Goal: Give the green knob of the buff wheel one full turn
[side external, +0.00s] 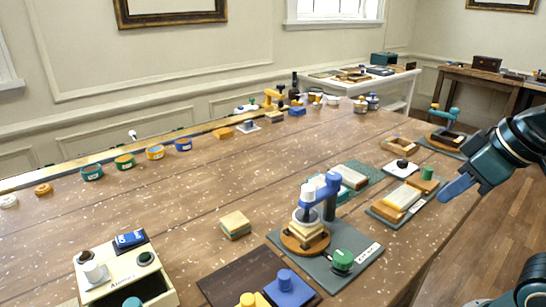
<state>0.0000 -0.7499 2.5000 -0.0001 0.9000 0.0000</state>
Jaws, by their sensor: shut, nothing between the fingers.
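A green knob (342,260) stands at the front right of a dark grey plate (362,262) in the lower middle. On the same plate, a blue arm (322,192) reaches over a round wooden base with pale stacked discs (304,226). A second green knob (427,173) sits on a board (381,211) farther right. The labels are too small to read, so I cannot tell which knob is the buff wheel's. My gripper (447,196) comes in from the right, its blue fingers shut and empty. It appears apart from both knobs, closer in the picture to the second.
A cream box with buttons (104,268) and a blue block on a dark board (290,287) stand at the front. A yellow-and-green block (235,224) lies left of the plate. Small coloured tins line the back left. The left middle of the table is mostly clear.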

